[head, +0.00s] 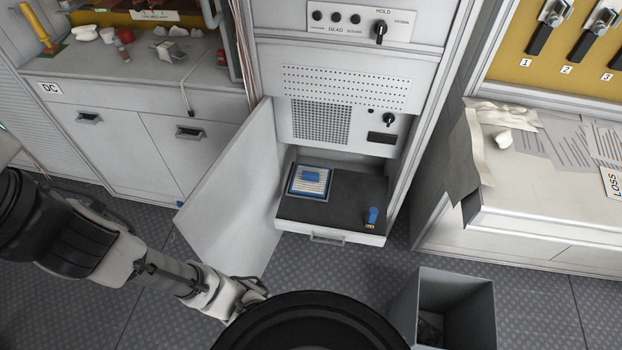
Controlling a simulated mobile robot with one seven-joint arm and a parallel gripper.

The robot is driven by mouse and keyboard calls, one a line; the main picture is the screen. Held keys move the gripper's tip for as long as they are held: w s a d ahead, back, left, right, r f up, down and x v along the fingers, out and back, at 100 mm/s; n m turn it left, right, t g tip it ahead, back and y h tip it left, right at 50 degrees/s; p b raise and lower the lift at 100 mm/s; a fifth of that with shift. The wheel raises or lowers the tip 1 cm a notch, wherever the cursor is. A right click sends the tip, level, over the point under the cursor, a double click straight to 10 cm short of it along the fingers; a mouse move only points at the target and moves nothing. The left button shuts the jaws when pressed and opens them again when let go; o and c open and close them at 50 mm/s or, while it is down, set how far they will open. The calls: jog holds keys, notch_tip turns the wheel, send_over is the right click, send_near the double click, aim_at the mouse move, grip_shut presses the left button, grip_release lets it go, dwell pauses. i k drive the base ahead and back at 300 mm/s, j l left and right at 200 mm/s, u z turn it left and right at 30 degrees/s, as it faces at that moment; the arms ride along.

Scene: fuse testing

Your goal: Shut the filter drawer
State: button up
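The filter drawer (284,222) is pulled out at the bottom of the tall grey cabinet. It has a dark inside, a pale front and a handle (328,238). A blue-framed pleated filter (310,182) lies at its back left, with a blue tab on top. A small blue part (372,216) with a brassy base stands near its front right corner. My gripper (256,289) is at the lower middle, left of and nearer than the drawer, apart from it. My own dark round body part partly hides the gripper, and its fingers are not clear.
A white cabinet door (232,200) stands open left of the drawer, between it and the left counter. A grey open bin (444,306) stands on the floor at the lower right. A bench (540,195) with papers is at right. Floor shows clear before the drawer.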

aim_at(342, 215)
jog(key=k+l, duration=0.35)
jog(key=j+z, duration=0.35)
jog(key=j, duration=0.5)
jog(key=k+l+u, duration=0.2)
jog(key=l, duration=0.35)
jog(key=k+l+u, duration=0.25)
jog(key=k+l, duration=0.2)
jog(key=i+l+u, duration=0.65)
jog(key=l, duration=0.2)
jog(key=k+j, duration=0.05)
jog(key=k, duration=0.05)
